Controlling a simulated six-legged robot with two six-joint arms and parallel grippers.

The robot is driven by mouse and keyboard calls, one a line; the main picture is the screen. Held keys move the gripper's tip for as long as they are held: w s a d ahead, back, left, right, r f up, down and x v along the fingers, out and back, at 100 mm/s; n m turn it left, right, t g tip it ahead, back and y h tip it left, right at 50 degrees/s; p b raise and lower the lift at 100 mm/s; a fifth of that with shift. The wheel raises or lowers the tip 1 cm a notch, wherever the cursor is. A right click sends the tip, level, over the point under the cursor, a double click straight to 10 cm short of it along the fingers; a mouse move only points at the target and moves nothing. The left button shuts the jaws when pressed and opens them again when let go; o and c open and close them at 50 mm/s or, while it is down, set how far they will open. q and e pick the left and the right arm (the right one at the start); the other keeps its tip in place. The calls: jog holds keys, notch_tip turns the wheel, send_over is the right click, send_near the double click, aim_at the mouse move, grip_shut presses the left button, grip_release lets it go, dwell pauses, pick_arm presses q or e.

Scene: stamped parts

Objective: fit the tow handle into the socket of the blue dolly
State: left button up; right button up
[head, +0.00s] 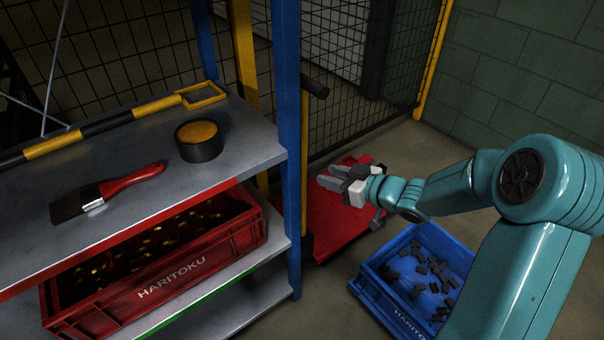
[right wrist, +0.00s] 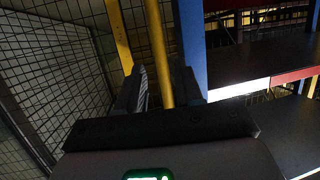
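A black-and-yellow striped bar with a yellow loop at its end (head: 202,95), which looks like the tow handle, lies along the back of the grey upper shelf. No blue dolly or socket can be made out; a red low platform (head: 338,215) stands on the floor behind the shelf's blue post. My right gripper (head: 328,180) hangs above this platform, apart from the striped bar. Its fingers stand apart and hold nothing; in the right wrist view a yellow post passes behind the gap between the fingers (right wrist: 163,88). My left gripper is not in view.
A paintbrush (head: 115,190) and a round dark tin (head: 199,141) are on the upper shelf (head: 150,228). A red crate (head: 170,285) sits below. A blue crate (head: 377,292) with dark parts is on the floor. The blue shelf post (head: 288,110) and mesh fence (head: 340,110) bound the space.

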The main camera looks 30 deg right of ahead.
aim_at(306, 169)
jog(key=x, duration=0.2)
jog(key=b+x, duration=0.1)
jog(key=x, duration=0.2)
jog(key=f+b+x, duration=0.1)
jog(key=x, duration=0.1)
jog(key=shift+w+d, duration=0.1)
jog(key=shift+w, duration=0.2)
jog(key=shift+r, duration=0.1)
grip_shut()
